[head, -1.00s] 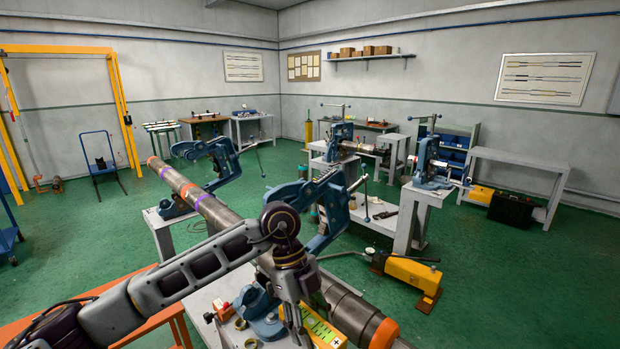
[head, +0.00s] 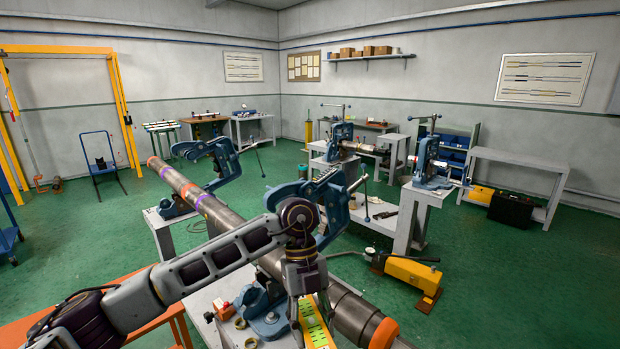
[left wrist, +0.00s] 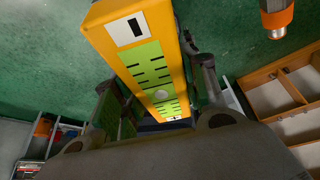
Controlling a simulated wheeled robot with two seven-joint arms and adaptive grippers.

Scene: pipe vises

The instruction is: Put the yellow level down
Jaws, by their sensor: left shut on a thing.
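The yellow level (head: 318,328) has lime-green panels and runs off the bottom of the head view. My left gripper (head: 309,312) is shut on it, fingers pointing down, on the near side of the long grey pipe (head: 225,215). In the left wrist view the level (left wrist: 153,62) lies between the two fingers and runs away from the camera. Its underside is hidden, so I cannot tell whether it touches anything. My right gripper is not in view.
The orange-ended pipe rests in blue vises, one near (head: 268,314) and one farther off (head: 172,208). The grey bench (head: 205,298) holds small rings. An orange table edge (head: 60,315) is at lower left. A yellow pump (head: 412,271) is on the green floor.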

